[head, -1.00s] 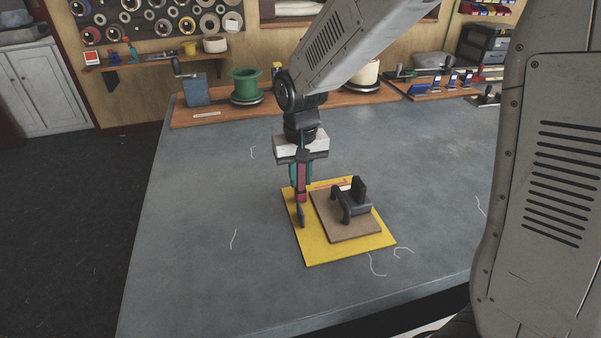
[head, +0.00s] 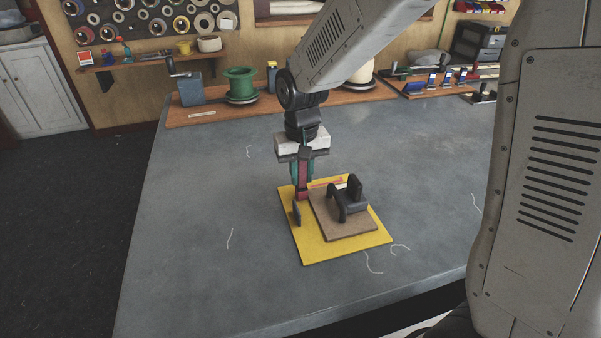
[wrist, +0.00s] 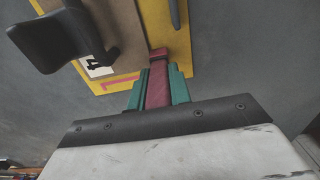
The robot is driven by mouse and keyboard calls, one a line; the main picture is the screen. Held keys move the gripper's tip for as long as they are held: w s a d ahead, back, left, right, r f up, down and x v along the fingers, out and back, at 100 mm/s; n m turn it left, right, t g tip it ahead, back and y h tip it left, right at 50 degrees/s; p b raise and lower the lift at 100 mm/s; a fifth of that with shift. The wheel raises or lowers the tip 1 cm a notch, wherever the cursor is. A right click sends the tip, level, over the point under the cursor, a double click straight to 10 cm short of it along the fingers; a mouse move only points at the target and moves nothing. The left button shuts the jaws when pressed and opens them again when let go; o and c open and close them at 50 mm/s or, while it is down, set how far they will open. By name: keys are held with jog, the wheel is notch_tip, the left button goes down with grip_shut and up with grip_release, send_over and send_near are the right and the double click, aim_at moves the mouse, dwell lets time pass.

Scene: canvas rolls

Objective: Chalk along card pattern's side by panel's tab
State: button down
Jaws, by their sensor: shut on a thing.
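The card pattern (head: 343,225) is a brown board lying on a yellow panel (head: 318,253), with a black handled weight (head: 348,201) on top. In the wrist view the card (wrist: 124,20) has a white label with a black mark (wrist: 98,67), and a red line (wrist: 119,82) shows on the yellow nearby. My gripper (head: 302,178) points down at the panel's far left part, its teal fingers shut on a dark red tool (wrist: 158,84). A dark grey bar (head: 297,212) shows over the yellow left of the card; whether it joins the tool is unclear.
The grey tabletop (head: 200,270) is clear around the panel except for loose white threads (head: 375,263). A wooden board along the back holds a green spool (head: 240,83) and a crank device (head: 187,88). Blue-handled tools (head: 432,80) stand at back right.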

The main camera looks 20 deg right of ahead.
jog(key=shift+s+d, duration=0.15)
jog(key=shift+s, duration=1.35)
jog(key=shift+s, duration=1.55)
jog(key=shift+s, duration=0.1)
jog(key=shift+s+d, duration=0.1)
jog(key=shift+s, duration=1.3)
jog(key=shift+s, duration=1.45)
